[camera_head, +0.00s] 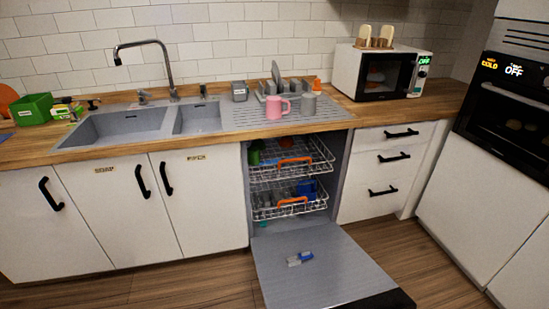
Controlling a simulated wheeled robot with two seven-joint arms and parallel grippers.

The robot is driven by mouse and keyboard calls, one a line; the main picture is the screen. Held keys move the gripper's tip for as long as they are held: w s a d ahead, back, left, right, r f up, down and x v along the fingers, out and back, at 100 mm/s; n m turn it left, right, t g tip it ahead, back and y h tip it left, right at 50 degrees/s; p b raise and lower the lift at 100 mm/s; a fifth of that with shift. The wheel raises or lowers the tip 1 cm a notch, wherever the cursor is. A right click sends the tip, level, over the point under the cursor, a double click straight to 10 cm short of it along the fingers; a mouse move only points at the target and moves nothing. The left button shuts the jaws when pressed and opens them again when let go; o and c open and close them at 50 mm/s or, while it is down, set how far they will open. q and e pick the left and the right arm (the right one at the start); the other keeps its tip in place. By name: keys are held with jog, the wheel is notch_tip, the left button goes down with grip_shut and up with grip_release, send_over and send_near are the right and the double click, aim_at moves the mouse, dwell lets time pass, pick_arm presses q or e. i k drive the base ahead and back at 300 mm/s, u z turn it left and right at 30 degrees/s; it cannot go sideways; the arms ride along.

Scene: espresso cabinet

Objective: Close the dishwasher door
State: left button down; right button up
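The dishwasher (246,190) is built in under the counter, between white cupboards and a drawer unit. Its grey door (325,264) is folded fully down and lies open toward me, with a dark front edge at the bottom of the picture. A small blue and white object (300,258) lies on the door's inner face. The upper rack (318,160) and lower rack (312,203) have orange handles and hold dishes, a green one above and blue ones below. I cannot tell exactly how far the racks stick out. Neither of my grippers shows in the view.
The wooden counter (357,112) carries a double sink (125,123), pink mug (278,107), grey mug (308,104) and microwave (383,73). Drawers (387,165) stand right of the dishwasher, an oven (512,115) farther right. The wooden floor (437,270) beside the door is clear.

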aim_at(341, 274)
jog(key=i, duration=0.85)
jog(key=z, duration=0.05)
